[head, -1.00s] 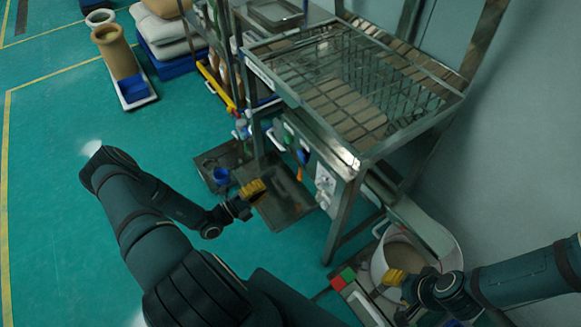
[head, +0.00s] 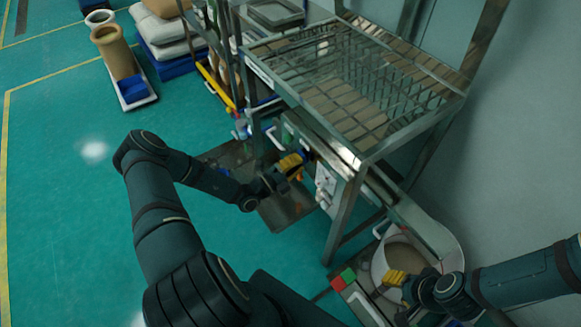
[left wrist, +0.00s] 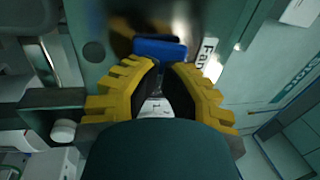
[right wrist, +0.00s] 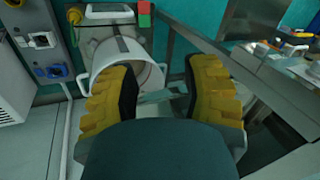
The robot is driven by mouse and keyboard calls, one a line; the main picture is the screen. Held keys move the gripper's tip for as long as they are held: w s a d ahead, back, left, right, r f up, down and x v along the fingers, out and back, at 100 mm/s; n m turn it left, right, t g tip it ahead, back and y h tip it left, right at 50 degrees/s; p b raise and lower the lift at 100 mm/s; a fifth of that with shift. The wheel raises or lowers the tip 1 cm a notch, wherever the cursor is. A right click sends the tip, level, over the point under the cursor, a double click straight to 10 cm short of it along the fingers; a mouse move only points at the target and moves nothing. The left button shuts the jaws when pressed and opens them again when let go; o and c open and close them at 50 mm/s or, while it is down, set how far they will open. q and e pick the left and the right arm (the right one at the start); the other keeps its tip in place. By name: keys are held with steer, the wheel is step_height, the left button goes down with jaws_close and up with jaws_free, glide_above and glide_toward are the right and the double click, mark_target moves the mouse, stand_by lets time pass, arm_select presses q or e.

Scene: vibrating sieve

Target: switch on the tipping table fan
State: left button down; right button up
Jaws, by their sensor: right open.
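The tipping table (head: 350,95) is a steel frame with a mesh top; a control panel (head: 325,178) runs along its near side. In the left wrist view a blue switch handle (left wrist: 160,48) sits beside a white label reading "Fan" (left wrist: 207,58). My left gripper (head: 298,158) is at the panel, its yellow fingertips (left wrist: 165,66) just short of the blue handle. A narrow gap shows between the tips; whether they touch the handle is unclear. My right gripper (head: 392,277) is open and empty (right wrist: 160,75) near the round pot.
A large round pot (head: 455,255) stands below the table's right end. A red and green block (head: 343,278) is beside it. A metal tray (head: 285,210) lies on the floor under the panel.

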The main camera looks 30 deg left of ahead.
stand_by(0.3)
arm_select(q)
steer(key=s+a+r+g+y+p, duration=0.1)
steer(key=s+a+r+g+p, duration=0.1)
steer(key=s+a+p, duration=0.3)
steer(key=s+g+p, duration=0.1)
steer(key=s+p, duration=0.2)
steer(key=s, duration=0.4)
steer(key=shift+s+r+g+p, duration=0.15)
steer(key=shift+g+p, duration=0.15)
steer(key=shift+p, duration=0.05)
arm_select(e)
step_height(320, 180, up, 9)
steer(key=shift+w+a+t, duration=0.25)
steer(key=shift+a+t, duration=0.05)
steer(key=shift+a, duration=0.1)
arm_select(q)
steer(key=shift+a, duration=0.1)
arm_select(e)
steer(key=shift+f, duration=0.1)
